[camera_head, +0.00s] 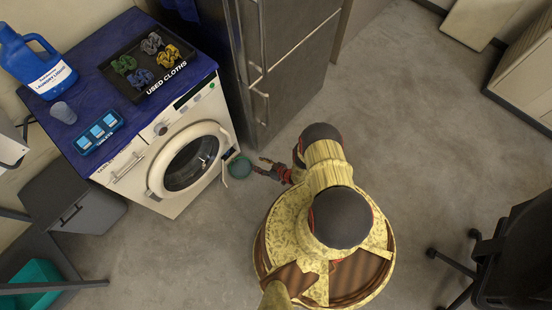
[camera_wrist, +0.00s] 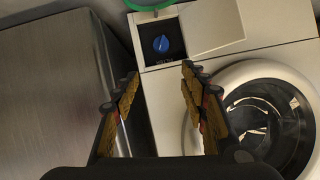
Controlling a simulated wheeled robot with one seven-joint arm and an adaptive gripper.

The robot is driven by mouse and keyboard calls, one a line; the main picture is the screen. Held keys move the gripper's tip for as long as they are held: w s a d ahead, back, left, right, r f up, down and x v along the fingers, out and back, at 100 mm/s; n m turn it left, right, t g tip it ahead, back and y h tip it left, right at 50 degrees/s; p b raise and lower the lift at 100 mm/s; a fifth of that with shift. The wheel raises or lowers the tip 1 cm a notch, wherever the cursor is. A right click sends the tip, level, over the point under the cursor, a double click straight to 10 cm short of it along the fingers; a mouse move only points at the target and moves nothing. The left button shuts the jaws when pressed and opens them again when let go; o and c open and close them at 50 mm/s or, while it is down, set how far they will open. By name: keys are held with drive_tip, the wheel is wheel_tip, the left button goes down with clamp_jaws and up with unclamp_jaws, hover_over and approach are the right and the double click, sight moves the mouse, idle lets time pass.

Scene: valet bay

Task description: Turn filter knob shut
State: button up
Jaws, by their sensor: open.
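The blue filter knob (camera_wrist: 161,43) sits in a dark square recess low on the white washing machine (camera_head: 165,150), seen in the wrist view. A small pale ridge marks the knob's face. The cream filter flap (camera_wrist: 215,25) stands open beside the recess. My gripper (camera_wrist: 159,74) is open and empty, its two fingers spread with the knob ahead, between and beyond their tips; they look apart from it. In the head view my gripper (camera_head: 264,166) is by the machine's lower front corner; the knob is hidden there.
A green bowl (camera_head: 240,167) is at the machine's front corner, close to my gripper; its rim shows in the wrist view (camera_wrist: 150,4). The round door (camera_head: 190,160) is beside the recess. A dark grey cabinet (camera_head: 290,60) stands alongside. Open floor lies to the right.

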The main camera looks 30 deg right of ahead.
drive_tip(key=s+d+f+m+g+h, duration=0.1)
drive_tip(key=s+f+g, duration=0.3)
drive_tip(key=s+f, duration=0.4)
drive_tip(key=shift+d+f+h, duration=0.15)
drive_tip(key=shift+d+h, duration=0.55)
drive_tip(key=shift+d, duration=0.1)
